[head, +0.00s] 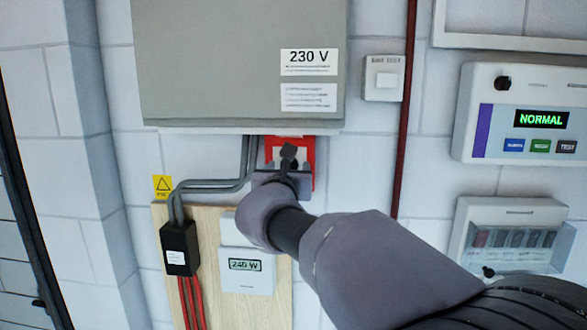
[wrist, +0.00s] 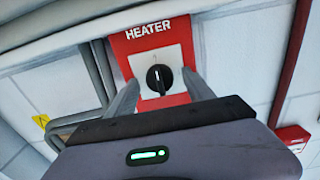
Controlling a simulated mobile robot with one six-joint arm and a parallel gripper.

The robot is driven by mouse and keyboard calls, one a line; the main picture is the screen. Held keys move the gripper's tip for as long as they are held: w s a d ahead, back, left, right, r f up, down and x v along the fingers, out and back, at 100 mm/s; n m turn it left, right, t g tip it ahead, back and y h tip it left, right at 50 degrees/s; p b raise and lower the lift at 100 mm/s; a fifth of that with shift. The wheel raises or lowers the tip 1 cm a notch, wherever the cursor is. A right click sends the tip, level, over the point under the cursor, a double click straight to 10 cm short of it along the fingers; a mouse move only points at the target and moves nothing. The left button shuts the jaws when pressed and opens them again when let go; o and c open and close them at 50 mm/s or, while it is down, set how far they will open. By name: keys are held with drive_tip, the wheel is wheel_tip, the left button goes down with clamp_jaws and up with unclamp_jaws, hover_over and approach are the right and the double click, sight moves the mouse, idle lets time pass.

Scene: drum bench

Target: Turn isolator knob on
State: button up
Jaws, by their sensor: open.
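The isolator is a red plate marked HEATER (wrist: 149,31) with a white face and a round black knob (wrist: 159,79). A pale pointer line on the knob stands roughly upright in the wrist view. My gripper (wrist: 162,76) is open, with one finger on each side of the knob. Gaps show between the fingers and the knob, and I cannot tell how deep the fingertips reach. In the head view the red isolator (head: 308,147) is under the grey cabinet, and my gripper (head: 283,163) covers most of it.
A grey cabinet marked 230 V (head: 220,60) hangs just above. Grey conduits (head: 215,185) run close at the left into a black box (head: 178,248). A meter reading 246 W (head: 246,270) is below. A dark red pipe (head: 404,120) and a NORMAL panel (head: 525,118) are at the right.

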drive_tip(key=shift+w, duration=0.1)
clamp_jaws()
drive_tip(key=shift+b, duration=0.3)
drive_tip(key=shift+m+b, duration=7.35)
drive_tip(key=shift+m, duration=1.75)
unclamp_jaws()
